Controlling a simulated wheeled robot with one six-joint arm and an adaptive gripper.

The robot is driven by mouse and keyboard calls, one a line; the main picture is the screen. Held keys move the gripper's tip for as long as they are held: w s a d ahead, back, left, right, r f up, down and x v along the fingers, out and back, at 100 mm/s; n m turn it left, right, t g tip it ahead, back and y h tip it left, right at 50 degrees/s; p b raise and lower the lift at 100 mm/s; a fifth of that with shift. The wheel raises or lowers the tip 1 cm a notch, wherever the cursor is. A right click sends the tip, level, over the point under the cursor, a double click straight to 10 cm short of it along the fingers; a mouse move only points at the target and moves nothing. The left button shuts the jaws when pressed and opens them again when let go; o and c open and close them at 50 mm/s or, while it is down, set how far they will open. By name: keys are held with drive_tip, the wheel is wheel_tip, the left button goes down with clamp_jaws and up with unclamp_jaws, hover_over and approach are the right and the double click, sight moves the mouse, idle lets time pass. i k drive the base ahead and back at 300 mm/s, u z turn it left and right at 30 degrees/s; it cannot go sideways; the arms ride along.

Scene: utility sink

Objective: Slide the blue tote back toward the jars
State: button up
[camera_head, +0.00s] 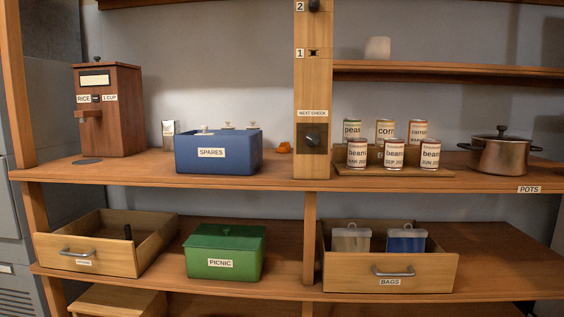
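The blue tote (193,162), labelled SPARES, sits upright near the front edge of the middle shelf, left of the wooden post. A small pale jar (168,131) stands behind its left corner, partly hidden by the tote. Several knobbed tops (228,125) show above the tote's rim. I cannot tell from here whether all of them are behind the tote or inside it. My gripper is not in view.
A wooden rice dispenser (120,115) stands left of the tote, with shelf between. An orange object (284,147) lies to its right, near the post (312,80). Below are an open drawer (110,259) and a green PICNIC box (222,260). Cans (394,152) stand right of the post.

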sight(221, 151)
drive_tip(key=z, duration=0.85)
drive_tip(key=k, duration=0.1)
drive_tip(key=u, duration=1.7)
drive_tip(key=i, duration=1.6)
drive_tip(key=z, duration=3)
drive_tip(key=k, duration=1.7)
drive_tip(key=u, duration=0.4)
